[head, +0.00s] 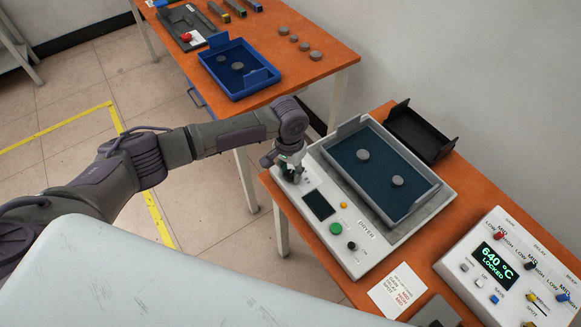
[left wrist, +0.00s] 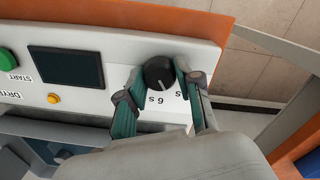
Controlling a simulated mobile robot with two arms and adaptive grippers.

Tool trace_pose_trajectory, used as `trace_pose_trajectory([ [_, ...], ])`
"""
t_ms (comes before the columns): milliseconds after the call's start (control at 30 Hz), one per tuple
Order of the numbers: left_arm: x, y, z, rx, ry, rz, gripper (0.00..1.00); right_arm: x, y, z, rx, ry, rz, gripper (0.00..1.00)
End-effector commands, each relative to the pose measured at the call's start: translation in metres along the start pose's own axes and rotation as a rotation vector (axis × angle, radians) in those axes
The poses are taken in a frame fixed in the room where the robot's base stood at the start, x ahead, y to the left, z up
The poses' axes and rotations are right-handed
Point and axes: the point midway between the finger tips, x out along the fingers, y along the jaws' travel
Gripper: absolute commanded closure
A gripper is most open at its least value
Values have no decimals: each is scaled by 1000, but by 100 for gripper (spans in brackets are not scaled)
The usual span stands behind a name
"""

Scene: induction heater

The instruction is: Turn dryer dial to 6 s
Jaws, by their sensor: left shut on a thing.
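The dryer (head: 349,255) is a pale panel with a tray on top, standing on the orange table. Its black round dial (left wrist: 159,72) sits at the panel's end in the left wrist view, with a white pointer mark facing the bottom of the picture, close to the "6 s" label (left wrist: 157,99). A second label beside it is partly hidden by a finger. My left gripper (head: 290,172) is over that end of the panel, its two green-grey fingers shut on the dial from both sides. In the head view the gripper mostly hides the dial. My right gripper is not in view.
On the dryer panel are a dark screen (head: 319,205), a green start button (head: 336,229), a yellow lamp (head: 343,206) and a black knob (head: 352,246). The grey tray (head: 429,196) holds two grey discs. A heater unit (head: 472,268) reading "640 °C LOCKED" stands at right.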

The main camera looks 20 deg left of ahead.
Motion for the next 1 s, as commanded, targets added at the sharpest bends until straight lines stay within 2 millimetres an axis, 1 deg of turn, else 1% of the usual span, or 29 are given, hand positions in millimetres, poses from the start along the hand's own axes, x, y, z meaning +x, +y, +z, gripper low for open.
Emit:
trace_pose_trajectory([
  [33, -4, 0, 0, 37, -1, 1, 100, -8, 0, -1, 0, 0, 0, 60],
  [100, -4, 0, 0, 97, -4, 1, 100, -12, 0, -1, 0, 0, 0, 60],
  [500, -3, 0, -1, 406, -11, 0, 100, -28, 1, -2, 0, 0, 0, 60],
  [700, -2, 1, -1, 504, -12, 0, 100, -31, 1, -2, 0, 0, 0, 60],
  [1000, -2, 0, -2, 562, -12, -1, 100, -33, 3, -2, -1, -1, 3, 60],
])
